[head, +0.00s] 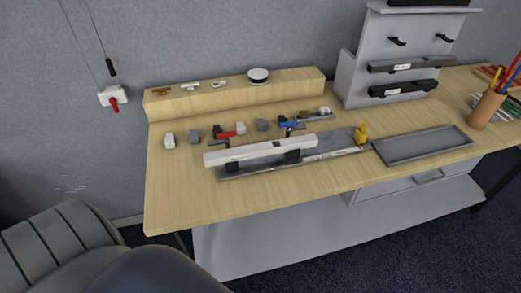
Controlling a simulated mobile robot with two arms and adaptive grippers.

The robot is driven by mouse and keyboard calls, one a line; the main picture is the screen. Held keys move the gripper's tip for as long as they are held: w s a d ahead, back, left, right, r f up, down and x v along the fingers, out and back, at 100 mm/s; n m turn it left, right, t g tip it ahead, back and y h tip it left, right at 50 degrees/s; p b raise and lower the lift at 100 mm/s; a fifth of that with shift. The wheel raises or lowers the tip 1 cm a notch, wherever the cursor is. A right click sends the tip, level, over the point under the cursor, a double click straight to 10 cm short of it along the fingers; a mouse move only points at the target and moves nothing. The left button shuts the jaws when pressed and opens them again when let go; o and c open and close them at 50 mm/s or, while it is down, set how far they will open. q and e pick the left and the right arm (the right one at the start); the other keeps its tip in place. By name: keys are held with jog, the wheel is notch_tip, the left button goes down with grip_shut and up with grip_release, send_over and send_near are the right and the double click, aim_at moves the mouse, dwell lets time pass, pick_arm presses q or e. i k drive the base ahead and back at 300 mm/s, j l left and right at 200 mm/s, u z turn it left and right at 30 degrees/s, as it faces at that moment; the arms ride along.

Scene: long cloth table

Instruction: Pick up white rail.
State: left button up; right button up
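The white rail (255,151) is a long white bar on the wooden workbench, near its front middle. It lies nearly level across two black supports (292,155), a little above a long grey base plate (320,154). Its left end stands free of the supports. A yellow piece (361,134) stands at the right end of the base plate. Neither of my grippers shows in the head view, and nothing is seen touching the rail.
Several small grey, red and blue parts stand behind the rail. A raised wooden shelf (230,98) runs along the back. The bench's front left is clear.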

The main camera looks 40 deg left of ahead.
aim_at(213, 158)
jog(key=k+j+u, duration=0.15)
jog(key=u, duration=0.35)
jog(key=k+j+u, duration=0.1)
jog(key=j+u, duration=0.2)
jog(key=u, duration=0.2)
jog(key=j+u, duration=0.25)
jog(key=u, duration=0.25)
